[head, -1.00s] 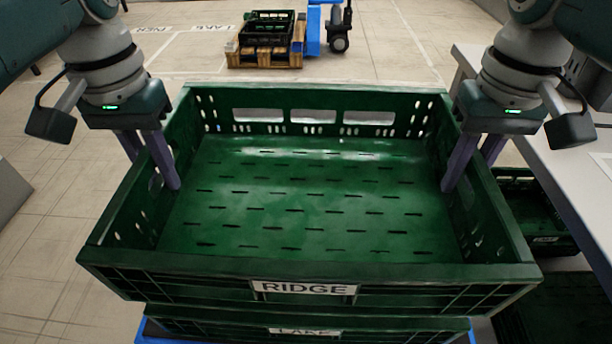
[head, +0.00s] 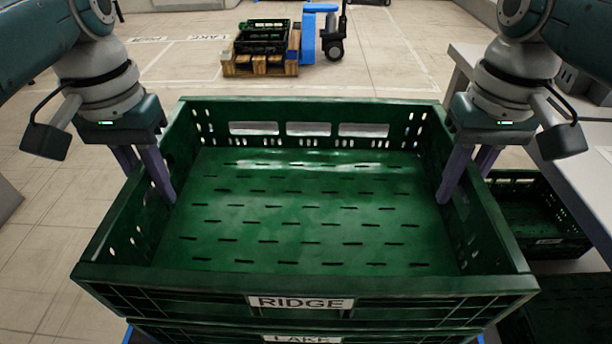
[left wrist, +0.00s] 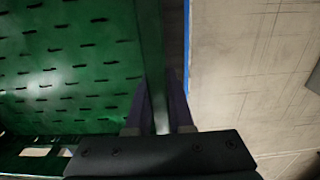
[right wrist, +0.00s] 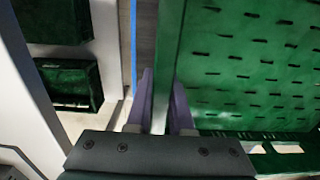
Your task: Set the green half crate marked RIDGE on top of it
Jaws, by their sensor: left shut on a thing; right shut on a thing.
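The green half crate marked RIDGE (head: 300,290) is level and empty in the middle of the head view. My left gripper (head: 148,180) is shut on its left side wall, one finger inside and one outside. My right gripper (head: 462,180) is shut on its right side wall the same way. In the wrist views the wall sits between the fingers of the left gripper (left wrist: 160,105) and the right gripper (right wrist: 160,105). A green crate marked LAKE (head: 300,338) is directly below; only a strip of its front shows. I cannot tell whether the two crates touch.
A blue edge (left wrist: 188,40) shows beneath the stack. Green crates (head: 540,215) stand low at the right under a grey table (head: 590,150). A wooden pallet (head: 260,66) with a dark crate and a blue pallet truck (head: 320,40) stand at the back. The left floor is clear.

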